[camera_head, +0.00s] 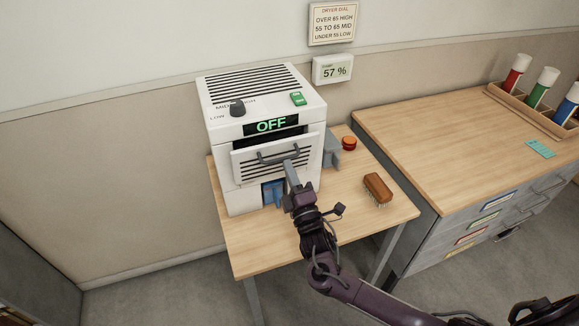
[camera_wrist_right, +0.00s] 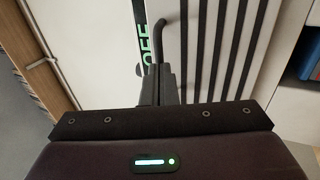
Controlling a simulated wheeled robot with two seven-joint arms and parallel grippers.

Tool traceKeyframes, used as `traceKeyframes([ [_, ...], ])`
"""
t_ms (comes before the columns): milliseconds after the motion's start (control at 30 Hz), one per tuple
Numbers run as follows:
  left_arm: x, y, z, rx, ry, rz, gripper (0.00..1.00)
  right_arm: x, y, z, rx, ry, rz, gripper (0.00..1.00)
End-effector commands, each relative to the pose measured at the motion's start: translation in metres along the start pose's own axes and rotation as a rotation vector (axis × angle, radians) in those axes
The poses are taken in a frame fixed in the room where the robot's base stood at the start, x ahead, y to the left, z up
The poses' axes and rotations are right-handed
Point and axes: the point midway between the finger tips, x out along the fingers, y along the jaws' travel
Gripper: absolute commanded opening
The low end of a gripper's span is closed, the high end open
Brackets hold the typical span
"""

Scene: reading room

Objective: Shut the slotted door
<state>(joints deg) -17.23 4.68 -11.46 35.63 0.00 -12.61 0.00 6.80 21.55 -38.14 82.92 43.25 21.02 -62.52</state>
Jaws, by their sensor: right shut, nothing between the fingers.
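The slotted door (camera_head: 245,165) is a white panel with dark slots and a dark bar handle (camera_head: 278,154) on the front of a white dryer (camera_head: 225,185). The door leans out at its top, with a dark gap above it, so it stands partly open. My right gripper (camera_head: 290,166) is shut and empty, its tips at the door front just below the right part of the handle. In the right wrist view the shut fingers (camera_wrist_right: 160,80) are close to the handle (camera_wrist_right: 160,28) and the slots (camera_wrist_right: 222,50); I cannot tell if they touch. My left gripper is not in view.
The dryer has a dial (camera_head: 237,108), a green switch (camera_head: 297,99) and an OFF display (camera_head: 271,125). A blue thing (camera_head: 272,192) shows below the door. A brush (camera_head: 377,189) and a red button (camera_head: 349,143) are on the wooden table (camera_head: 265,250). A drawer cabinet (camera_head: 465,110) stands at right.

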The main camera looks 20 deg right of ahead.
Motion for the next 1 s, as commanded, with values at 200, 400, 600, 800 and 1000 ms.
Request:
traceKeyframes([
  [200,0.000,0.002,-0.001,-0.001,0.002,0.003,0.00,0.002,0.000,0.000,0.000,0.000,0.000,0.00],
  [400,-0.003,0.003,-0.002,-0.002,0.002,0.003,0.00,0.004,0.002,0.000,0.000,0.000,-0.004,0.00],
  [600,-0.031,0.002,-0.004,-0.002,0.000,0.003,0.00,0.017,0.011,0.000,0.001,-0.001,-0.076,0.00],
  [800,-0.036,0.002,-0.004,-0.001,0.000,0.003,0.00,0.035,0.009,0.000,0.001,-0.001,-0.122,0.00],
  [1000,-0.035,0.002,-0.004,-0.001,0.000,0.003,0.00,0.038,0.009,0.001,0.001,-0.001,-0.123,0.00],
])
